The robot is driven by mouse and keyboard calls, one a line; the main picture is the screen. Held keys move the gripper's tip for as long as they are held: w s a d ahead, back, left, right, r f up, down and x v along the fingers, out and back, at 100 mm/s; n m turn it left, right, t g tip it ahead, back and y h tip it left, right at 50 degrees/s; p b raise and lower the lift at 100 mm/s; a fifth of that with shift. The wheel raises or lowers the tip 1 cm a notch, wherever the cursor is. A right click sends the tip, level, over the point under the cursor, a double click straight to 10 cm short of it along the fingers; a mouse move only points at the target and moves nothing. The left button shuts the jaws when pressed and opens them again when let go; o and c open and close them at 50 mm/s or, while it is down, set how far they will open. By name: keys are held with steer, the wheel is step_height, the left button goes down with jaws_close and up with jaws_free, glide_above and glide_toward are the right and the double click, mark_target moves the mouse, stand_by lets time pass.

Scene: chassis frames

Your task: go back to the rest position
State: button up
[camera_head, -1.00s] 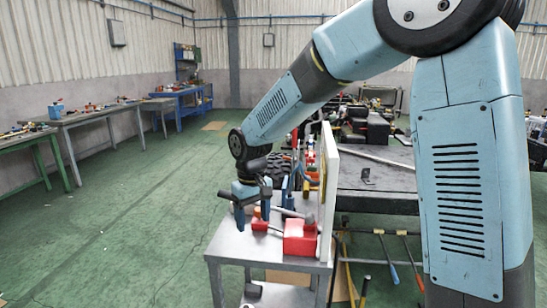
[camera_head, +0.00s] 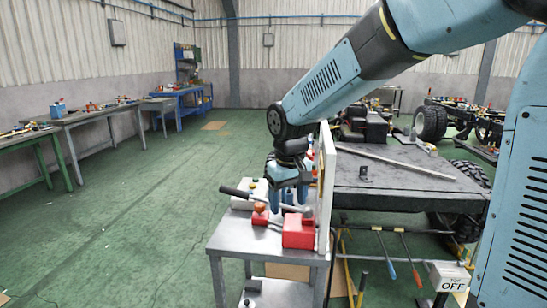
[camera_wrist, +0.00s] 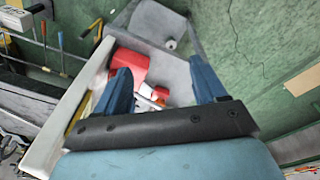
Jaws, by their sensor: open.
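My gripper (camera_head: 289,194) hangs from my blue arm above the grey trolley (camera_head: 240,236), close to the pale upright board at its right side. In the wrist view my gripper (camera_wrist: 163,86) has its two blue fingers wide apart, with no object seen held between them. A red box (camera_head: 298,232) stands on the trolley below it and also shows in the wrist view (camera_wrist: 129,66). A hammer-like tool with a dark handle (camera_head: 236,192) lies behind and to the left of the box, partly hidden by my fingers.
The pale board (camera_head: 326,185) rises at the trolley's right edge, near my gripper. A dark vehicle bed (camera_head: 395,180) stands beyond it. Long-handled tools (camera_head: 385,255) hang at the right. The green floor (camera_head: 130,225) to the left is open, with workbenches (camera_head: 95,117) along the wall.

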steer(key=s+d+r+m+t, duration=0.2)
steer(key=s+d+r, duration=0.2)
steer(key=s+d, duration=0.5)
steer(key=s+d+r+m+t, duration=0.2)
steer(key=s+d+r+m, duration=0.1)
steer(key=s+d, duration=0.6)
steer(key=shift+s+d+r+m, duration=0.2)
steer(key=shift+d+r+m, duration=0.15)
steer(key=shift+d, duration=0.65)
steer(key=shift+c, duration=0.3)
stand_by(4.5)
